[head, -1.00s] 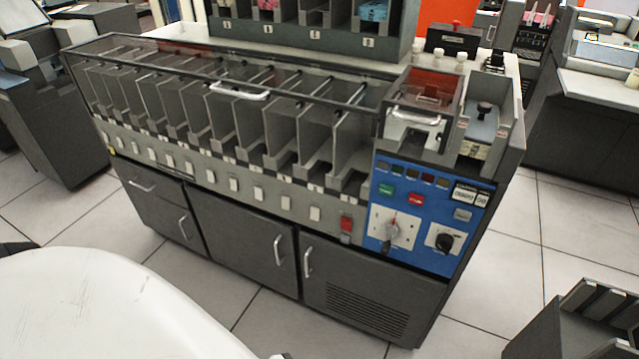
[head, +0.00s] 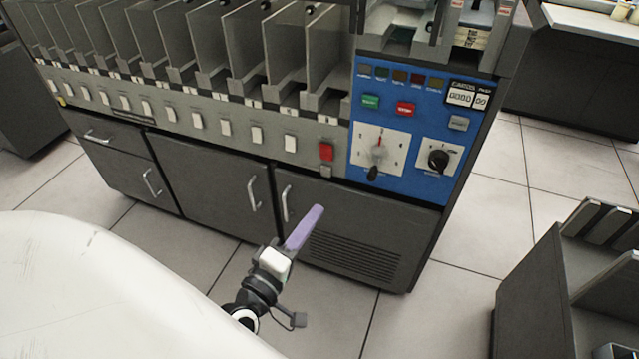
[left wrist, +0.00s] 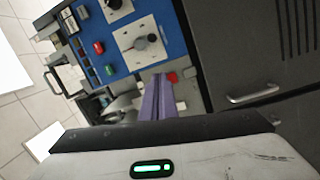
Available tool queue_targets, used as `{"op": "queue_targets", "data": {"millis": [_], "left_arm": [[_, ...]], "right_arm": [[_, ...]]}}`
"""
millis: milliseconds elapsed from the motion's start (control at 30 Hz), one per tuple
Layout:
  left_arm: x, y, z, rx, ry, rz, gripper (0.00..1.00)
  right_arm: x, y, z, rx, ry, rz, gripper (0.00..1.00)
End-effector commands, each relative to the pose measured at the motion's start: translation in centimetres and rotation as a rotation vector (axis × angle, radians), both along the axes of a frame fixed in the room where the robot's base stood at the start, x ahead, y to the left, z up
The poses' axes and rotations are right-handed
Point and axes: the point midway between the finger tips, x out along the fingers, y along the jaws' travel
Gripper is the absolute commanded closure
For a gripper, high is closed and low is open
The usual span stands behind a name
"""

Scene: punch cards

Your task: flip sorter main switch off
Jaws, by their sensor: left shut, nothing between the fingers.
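The card sorter's blue control panel (head: 412,120) is in the middle right of the head view. It carries a large selector knob (head: 378,155) on a white plate and a smaller black rotary knob (head: 438,159) on another. A red rocker switch (head: 326,151) sits just left of the panel. The labels are too small to tell which is the main switch. My left gripper (head: 317,210), with purple fingers, is shut and empty, below the red switch and apart from the panel. In the left wrist view its fingers (left wrist: 158,78) overlap the area near the red switch (left wrist: 172,77).
Green (head: 371,101) and red (head: 405,108) buttons sit above the knobs. Cabinet doors with protruding handles (head: 286,204) lie below. A dark rack (head: 570,270) stands at the lower right. Tiled floor (head: 460,260) is clear between it and the sorter.

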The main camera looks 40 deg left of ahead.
Motion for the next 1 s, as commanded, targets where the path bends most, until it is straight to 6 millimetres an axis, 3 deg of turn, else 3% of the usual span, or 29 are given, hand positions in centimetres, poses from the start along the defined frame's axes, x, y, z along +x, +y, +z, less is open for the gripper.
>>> {"op": "queue_targets", "data": {"millis": [33, 200, 633, 767, 1000], "left_arm": [[0.3, 1.5, -0.9, -0.073, -0.041, 0.047, 1.0], [0.4, 4.3, -0.4, -0.209, -0.112, 0.133, 1.0], [1.0, 4.6, 0.0, -0.215, -0.116, 0.137, 1.0], [2.8, 5.0, 0.3, -0.213, -0.119, 0.137, 1.0], [7.8, 6.2, 0.9, -0.213, -0.119, 0.137, 1.0]], "right_arm": [[0.0, 0.1, -1.3, 0.005, -0.004, 0.0, 0.69], [0.1, 0.2, -1.4, 0.013, -0.01, 0.0, 0.69], [0.1, 0.3, -1.1, 0.014, -0.01, -0.001, 0.69], [0.2, 0.3, -1.2, 0.014, -0.011, -0.001, 0.69], [0.2, 0.3, -1.4, 0.016, -0.012, -0.003, 0.69]]}}
